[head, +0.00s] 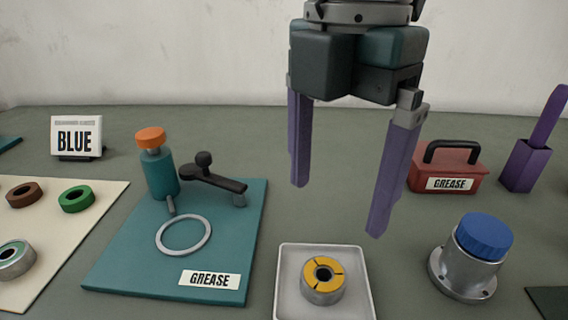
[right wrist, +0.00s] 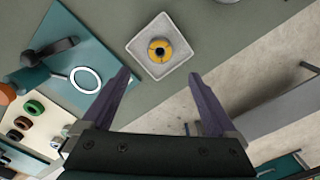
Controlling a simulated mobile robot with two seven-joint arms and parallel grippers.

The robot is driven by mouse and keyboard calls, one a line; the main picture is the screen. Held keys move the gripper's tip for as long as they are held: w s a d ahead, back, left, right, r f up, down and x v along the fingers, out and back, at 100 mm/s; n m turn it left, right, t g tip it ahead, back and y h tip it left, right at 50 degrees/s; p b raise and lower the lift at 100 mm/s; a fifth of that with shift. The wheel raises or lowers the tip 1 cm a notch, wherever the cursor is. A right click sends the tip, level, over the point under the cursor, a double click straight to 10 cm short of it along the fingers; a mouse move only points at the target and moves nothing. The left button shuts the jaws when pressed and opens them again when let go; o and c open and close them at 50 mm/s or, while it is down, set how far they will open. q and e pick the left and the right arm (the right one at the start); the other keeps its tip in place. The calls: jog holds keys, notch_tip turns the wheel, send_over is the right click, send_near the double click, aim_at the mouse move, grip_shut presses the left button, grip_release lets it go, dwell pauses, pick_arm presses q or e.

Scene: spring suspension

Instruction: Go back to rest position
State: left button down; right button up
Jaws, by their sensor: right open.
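My right gripper (head: 335,210) hangs in the upper middle of the head view, with its two purple fingers spread and nothing between them. In the right wrist view the same gripper (right wrist: 165,100) is open above the table's edge. Beyond its fingertips sits a white square tray (head: 285,280) holding a metal cylinder with a yellow top (head: 323,272). The tray (right wrist: 135,48) and the yellow-topped part (right wrist: 160,50) also show in the right wrist view, apart from the fingers. My left gripper is in neither view.
A teal grease board (head: 120,268) with an orange-capped press (head: 160,175) and a ring (head: 160,247) lies left. A cream board (head: 95,225) carries several rings. A blue-capped metal part (head: 470,265), a red grease box (head: 447,172) and a purple holder (head: 527,168) stand right. A BLUE sign (head: 75,137) stands back left.

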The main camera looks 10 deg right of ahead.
jog(key=shift+r, duration=0.3)
jog(key=s+a+f+m+t+y+p, duration=0.1)
jog(key=s+a+m+t+y+p, duration=0.1)
jog(key=s+a+m+y+p, duration=0.4)
jog(key=s+d+r+m+t+h+p, duration=0.25)
jog(key=s+d+m+h+p, duration=0.35)
jog(key=s+d+m+p, duration=0.65)
notch_tip(320, 180, up, 36)
jog(key=w+d+m+p, duration=0.1)
jog(key=w+m+p, duration=0.1)
jog(key=p, duration=3)
jog(key=shift+d+r+m+g, duration=0.15)
jog(key=shift+d+m+g, duration=0.15)
jog(key=shift+m+g, duration=0.25)
